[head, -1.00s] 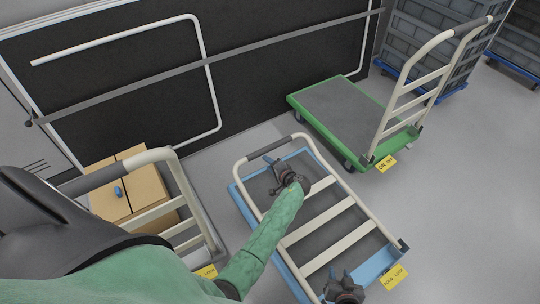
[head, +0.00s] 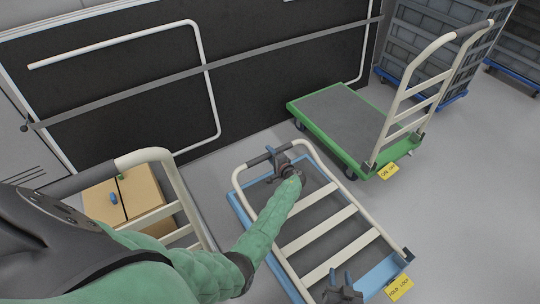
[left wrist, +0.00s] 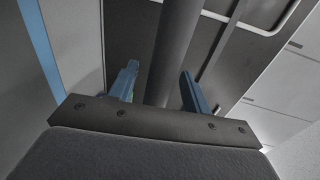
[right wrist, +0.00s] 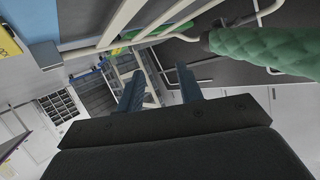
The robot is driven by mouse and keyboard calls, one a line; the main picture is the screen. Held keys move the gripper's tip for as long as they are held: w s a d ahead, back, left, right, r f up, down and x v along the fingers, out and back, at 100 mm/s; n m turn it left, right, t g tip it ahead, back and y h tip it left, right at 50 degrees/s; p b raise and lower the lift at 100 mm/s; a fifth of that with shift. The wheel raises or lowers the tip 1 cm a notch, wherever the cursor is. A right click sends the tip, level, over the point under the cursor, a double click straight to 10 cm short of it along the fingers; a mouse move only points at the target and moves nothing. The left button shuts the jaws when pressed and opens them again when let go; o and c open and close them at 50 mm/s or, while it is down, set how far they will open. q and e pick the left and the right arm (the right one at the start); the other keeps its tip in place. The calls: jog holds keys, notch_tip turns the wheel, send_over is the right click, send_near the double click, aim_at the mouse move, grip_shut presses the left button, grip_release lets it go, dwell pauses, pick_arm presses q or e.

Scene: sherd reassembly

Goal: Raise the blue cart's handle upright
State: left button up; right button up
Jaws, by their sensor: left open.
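The blue cart (head: 236,207) stands in the middle of the head view. Its cream handle (head: 364,213) lies folded down over the grey deck, with the dark grip bar (head: 258,160) at the far end. My left gripper (head: 278,153) is open at that grip bar. In the left wrist view the dark bar (left wrist: 174,60) passes between the two open fingers (left wrist: 158,92); I cannot tell whether they touch it. My right gripper (head: 341,278) is open and empty near the cart's hinge end. Its fingers also show apart in the right wrist view (right wrist: 160,90).
A yellow label (head: 399,288) sits by the blue cart's near corner. A green cart (head: 326,133) with its handle upright stands behind right. A cart with cardboard boxes (head: 140,188) stands left. A black panel (head: 110,110) closes the back. Floor at right is clear.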

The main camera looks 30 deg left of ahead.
pick_arm(q)
jog(key=shift+w+a, duration=0.15)
jog(key=shift+a, duration=0.15)
grip_shut()
